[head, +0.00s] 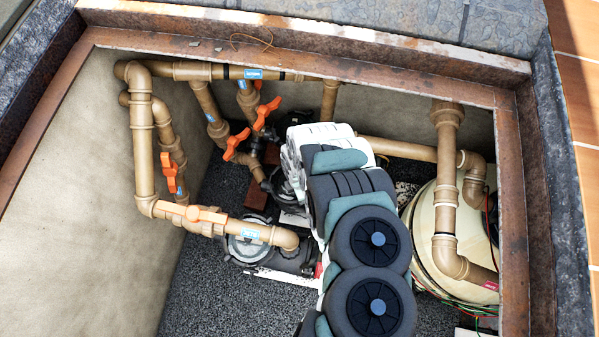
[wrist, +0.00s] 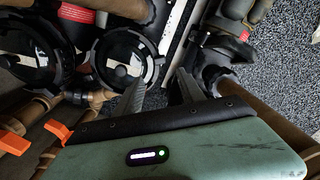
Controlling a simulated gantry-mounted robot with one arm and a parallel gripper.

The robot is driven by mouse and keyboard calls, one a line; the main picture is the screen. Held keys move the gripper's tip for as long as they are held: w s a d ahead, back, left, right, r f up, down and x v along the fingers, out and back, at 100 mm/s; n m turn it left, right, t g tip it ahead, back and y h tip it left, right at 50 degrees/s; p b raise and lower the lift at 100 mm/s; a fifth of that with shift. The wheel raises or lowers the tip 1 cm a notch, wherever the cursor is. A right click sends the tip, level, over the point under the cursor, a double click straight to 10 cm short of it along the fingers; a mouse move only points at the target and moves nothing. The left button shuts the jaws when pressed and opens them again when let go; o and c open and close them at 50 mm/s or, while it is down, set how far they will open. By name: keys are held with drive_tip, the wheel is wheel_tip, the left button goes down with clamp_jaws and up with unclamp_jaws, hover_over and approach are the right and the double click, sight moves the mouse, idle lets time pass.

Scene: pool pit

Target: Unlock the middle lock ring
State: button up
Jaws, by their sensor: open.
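In the wrist view, a dark round lock ring with a clear lid (wrist: 157,68) lies just beyond and left of my gripper (wrist: 162,78). It appears to be the middle one. Another ring (wrist: 68,62) lies to its left, and a dark round part (wrist: 214,72) shows to its right. My gripper is open and empty, its two grey fingers apart, with the left finger overlapping the near part of the middle ring. I cannot tell whether they touch. In the head view, a pump with a round lid (head: 243,250) shows, while my arm hides my gripper.
Brown pipes (head: 143,150) with orange valve handles (head: 206,216) run along the pit's left and back. A pale round tank (head: 424,222) stands right, with loose wires (head: 455,298) near it. Gravel floor (head: 205,300) is open at front left.

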drive_tip(key=shift+c, duration=0.5)
drive_tip(key=shift+w+a, duration=0.15)
drive_tip(key=shift+a, duration=0.15)
drive_tip(key=shift+c, duration=0.6)
drive_tip(key=w+a, duration=0.1)
drive_tip(key=a, duration=0.1)
drive_tip(key=w+a+f+p, duration=0.1)
drive_tip(key=a, duration=0.4)
drive_tip(key=shift+w+f+p, duration=0.25)
drive_tip(key=shift+w+p, duration=0.05)
drive_tip(key=shift+w, duration=0.1)
drive_tip(key=c, duration=0.5)
drive_tip(key=a, duration=0.1)
drive_tip(key=a+f+p, duration=0.1)
drive_tip(key=a, duration=0.1)
drive_tip(key=a+f, duration=0.1)
drive_tip(key=a, duration=0.1)
drive_tip(key=shift+w+p, duration=0.2)
drive_tip(key=shift+p, duration=0.1)
clamp_jaws()
drive_tip(key=s+d+r+t+h+p, duration=0.1)
drive_tip(key=s+d+r+h+p, duration=0.25)
drive_tip(key=s+d, duration=0.25)
drive_tip(key=b+x, duration=0.5)
drive_tip(key=x, duration=0.5)
drive_tip(key=shift+w+d+f+h+b, duration=0.2)
drive_tip(key=shift+d+f+h+b, duration=0.1)
drive_tip(key=shift+d+h+b, duration=0.1)
